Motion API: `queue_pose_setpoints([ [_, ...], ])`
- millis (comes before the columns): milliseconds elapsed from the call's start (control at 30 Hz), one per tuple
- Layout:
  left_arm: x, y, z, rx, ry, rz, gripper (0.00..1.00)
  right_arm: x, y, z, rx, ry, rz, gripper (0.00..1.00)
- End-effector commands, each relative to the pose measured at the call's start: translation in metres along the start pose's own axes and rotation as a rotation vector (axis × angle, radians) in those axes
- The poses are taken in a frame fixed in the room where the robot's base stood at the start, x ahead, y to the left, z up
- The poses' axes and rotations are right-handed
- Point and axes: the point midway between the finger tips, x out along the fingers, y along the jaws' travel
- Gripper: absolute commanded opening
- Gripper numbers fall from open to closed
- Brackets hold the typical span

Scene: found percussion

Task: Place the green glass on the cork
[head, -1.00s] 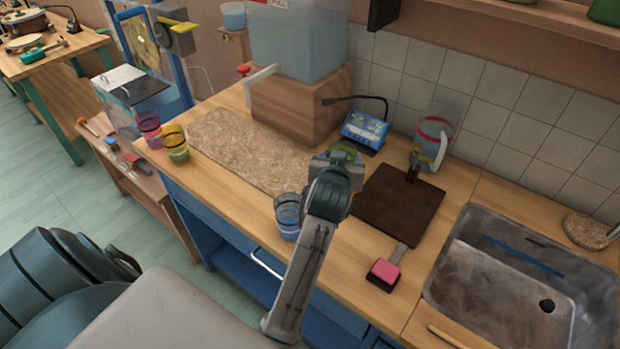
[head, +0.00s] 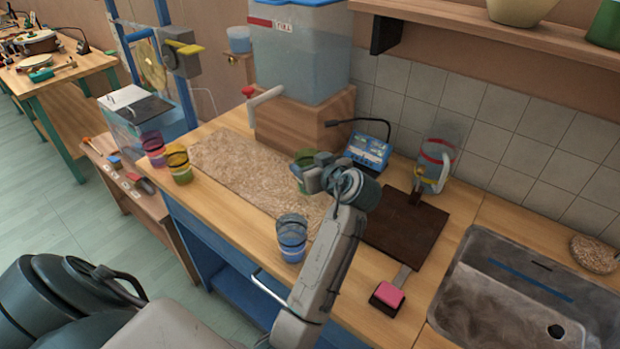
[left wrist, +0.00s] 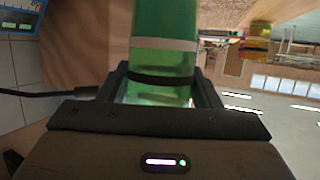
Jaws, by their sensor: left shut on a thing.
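The green glass (head: 303,160) is held in my left gripper (head: 316,176), partly hidden by it in the head view. In the left wrist view the green glass (left wrist: 164,60) stands between the two fingers, with a pale band and a black band around it. The cork (head: 232,160) is a long speckled tan slab on the counter. The glass shows over the cork's right end; I cannot tell whether it touches the cork. The rest of the cork's top is bare. My right gripper is not in view.
A blue glass (head: 292,238) stands close to the cork's front right edge. A yellow glass (head: 178,165) and a pink glass (head: 153,150) stand at its left end. A wooden block under a water tank (head: 300,125) is behind. A dark board (head: 405,225) lies to the right.

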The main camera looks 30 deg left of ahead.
Motion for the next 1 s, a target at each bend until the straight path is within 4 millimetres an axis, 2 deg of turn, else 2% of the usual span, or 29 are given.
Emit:
queue_pose_setpoints([
  [333, 0.013, 0.000, 0.035, 0.001, 0.002, 0.001, 0.26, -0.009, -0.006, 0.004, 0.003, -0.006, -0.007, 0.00],
  [700, 0.015, 0.000, 0.041, -0.001, 0.002, 0.002, 0.26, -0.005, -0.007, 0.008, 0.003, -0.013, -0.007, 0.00],
  [733, 0.015, 0.000, 0.042, 0.000, 0.001, 0.002, 0.60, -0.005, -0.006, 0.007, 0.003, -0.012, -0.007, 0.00],
  [800, 0.015, 0.000, 0.041, 0.000, 0.001, 0.002, 0.74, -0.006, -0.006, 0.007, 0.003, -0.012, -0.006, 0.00],
  [833, 0.015, 0.000, 0.041, 0.000, 0.000, 0.002, 0.80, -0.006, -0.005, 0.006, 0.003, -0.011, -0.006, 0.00],
  [1000, 0.015, 0.000, 0.041, 0.000, 0.000, 0.002, 0.80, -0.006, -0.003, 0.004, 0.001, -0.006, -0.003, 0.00],
])
